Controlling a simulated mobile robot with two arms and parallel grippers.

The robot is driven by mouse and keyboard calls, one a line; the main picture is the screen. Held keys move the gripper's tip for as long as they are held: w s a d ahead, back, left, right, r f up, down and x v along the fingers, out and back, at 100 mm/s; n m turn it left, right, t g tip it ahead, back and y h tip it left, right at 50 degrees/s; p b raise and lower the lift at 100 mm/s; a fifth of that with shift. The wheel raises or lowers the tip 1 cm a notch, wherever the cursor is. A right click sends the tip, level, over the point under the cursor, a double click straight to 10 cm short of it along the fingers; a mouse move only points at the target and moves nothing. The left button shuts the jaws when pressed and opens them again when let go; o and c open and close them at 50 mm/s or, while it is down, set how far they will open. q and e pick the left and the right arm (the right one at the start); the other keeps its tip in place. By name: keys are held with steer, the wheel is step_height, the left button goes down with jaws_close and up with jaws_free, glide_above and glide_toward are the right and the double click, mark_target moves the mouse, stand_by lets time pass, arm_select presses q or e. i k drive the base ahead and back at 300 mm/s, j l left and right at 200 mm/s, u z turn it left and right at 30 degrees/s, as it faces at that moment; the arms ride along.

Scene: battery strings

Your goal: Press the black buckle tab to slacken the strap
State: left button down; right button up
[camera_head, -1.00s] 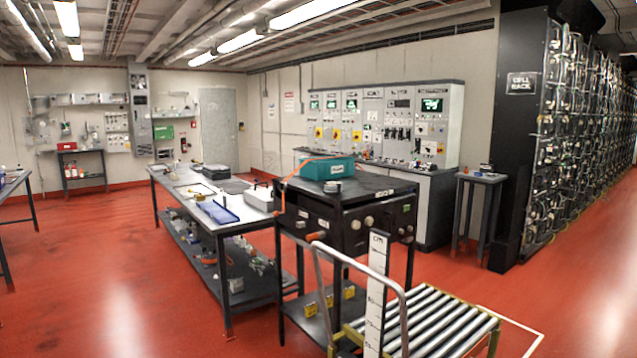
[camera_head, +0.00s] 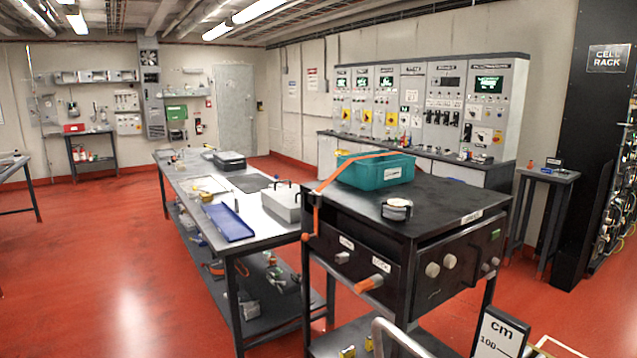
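An orange strap (camera_head: 345,172) runs over the teal bin (camera_head: 376,175), which sits on the black top of a cart (camera_head: 455,205). From the bin the strap slopes down to the left edge of the cart and hangs along its left front corner. A small dark piece (camera_head: 317,199) sits on the strap at that corner; it may be the buckle, but its tab is too small to make out. The strap looks straight and drawn out between bin and corner. Neither of my grippers is in view.
A round dark-rimmed object (camera_head: 397,209) sits on the cart top. A long workbench (camera_head: 250,238) stands left of the cart, close to it. A metal handle rail (camera_head: 400,338) and a cm scale board (camera_head: 499,335) stand in front. Red floor (camera_head: 110,270) is clear at left.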

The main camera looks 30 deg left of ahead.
mark_target(311, 197)
steer(key=i+j, duration=0.6)
steer(key=j, duration=0.2)
steer(key=i+j, duration=0.25)
steer(key=j, duration=0.15)
